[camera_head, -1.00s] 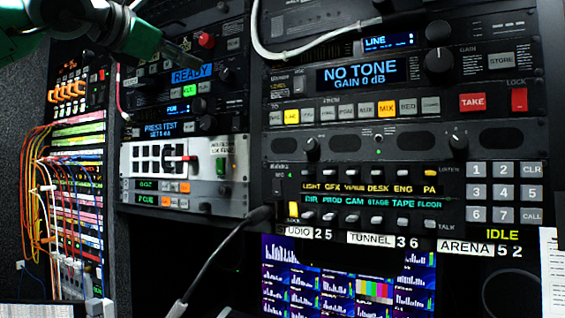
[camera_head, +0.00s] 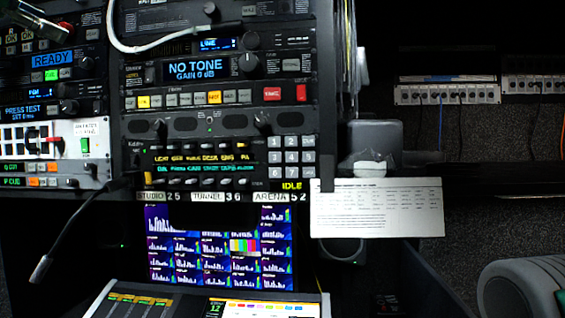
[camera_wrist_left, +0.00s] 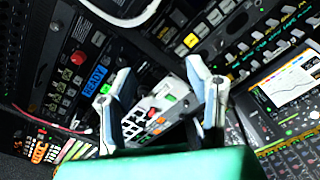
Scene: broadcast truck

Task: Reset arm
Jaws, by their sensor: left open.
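My left gripper (camera_head: 36,22) shows only in part at the top left corner of the head view, in front of the rack's left column. In the left wrist view my left gripper (camera_wrist_left: 157,72) has its two fingers spread apart with nothing between them. Behind the fingers, the white panel (camera_wrist_left: 150,112) with dark and coloured keys shows at a distance. My right gripper is not in view.
The rack (camera_head: 220,124) of buttons and knobs fills the left half. A thin microphone (camera_head: 42,268) on a cable sticks out below it. Beneath are a screen (camera_head: 218,250) and a console (camera_head: 240,307). A white printed sheet (camera_head: 377,208) hangs at the centre right.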

